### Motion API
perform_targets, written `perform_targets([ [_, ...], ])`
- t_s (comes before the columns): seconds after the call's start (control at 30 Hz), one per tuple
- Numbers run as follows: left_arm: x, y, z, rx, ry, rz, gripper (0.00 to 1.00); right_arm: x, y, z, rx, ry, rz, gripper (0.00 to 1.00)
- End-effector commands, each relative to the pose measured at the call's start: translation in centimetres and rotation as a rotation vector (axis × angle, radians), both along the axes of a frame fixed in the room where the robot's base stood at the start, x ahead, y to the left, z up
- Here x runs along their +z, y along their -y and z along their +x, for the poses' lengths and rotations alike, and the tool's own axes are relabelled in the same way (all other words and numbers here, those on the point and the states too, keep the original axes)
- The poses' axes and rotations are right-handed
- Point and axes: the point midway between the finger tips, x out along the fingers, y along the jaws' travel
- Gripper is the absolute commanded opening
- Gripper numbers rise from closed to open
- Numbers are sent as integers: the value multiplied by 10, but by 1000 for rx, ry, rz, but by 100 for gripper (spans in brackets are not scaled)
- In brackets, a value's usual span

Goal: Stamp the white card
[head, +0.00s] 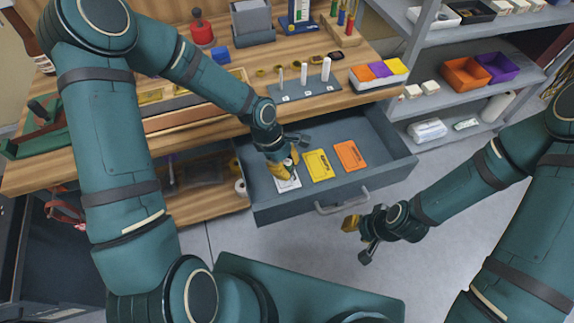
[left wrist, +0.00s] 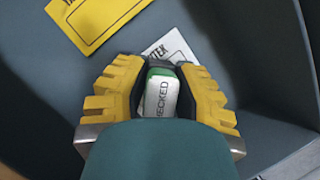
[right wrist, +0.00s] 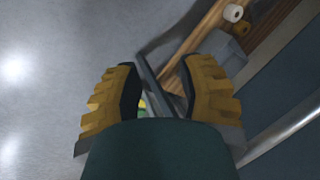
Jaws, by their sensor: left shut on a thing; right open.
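The white card (head: 288,185) lies flat in the open drawer (head: 385,172), at the left of a row of cards. My left gripper (head: 284,168) is over it and shut on a green-and-white stamp (left wrist: 160,94) marked "CHECKED". In the left wrist view, part of the white card (left wrist: 172,45) shows just beyond the stamp; the rest is hidden by the gripper and stamp. I cannot tell whether the stamp touches the card. My right gripper (head: 359,240) is open and empty, in front of the drawer and above the floor.
A yellow card (head: 318,165) and an orange card (head: 350,155) lie to the right in the drawer. The drawer handle (head: 343,203) sticks out in front. The wooden bench behind holds a red-based stamp (head: 202,33) and a marker rack (head: 305,88). Shelves stand at right.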

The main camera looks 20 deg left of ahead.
Motion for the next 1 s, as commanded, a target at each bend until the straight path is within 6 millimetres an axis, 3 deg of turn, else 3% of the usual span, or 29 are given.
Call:
perform_targets([
  [1.0, -7, 0, 0, 0, -1, 0, 3, -6, 0, 0, 0, 0, 0, 39],
])
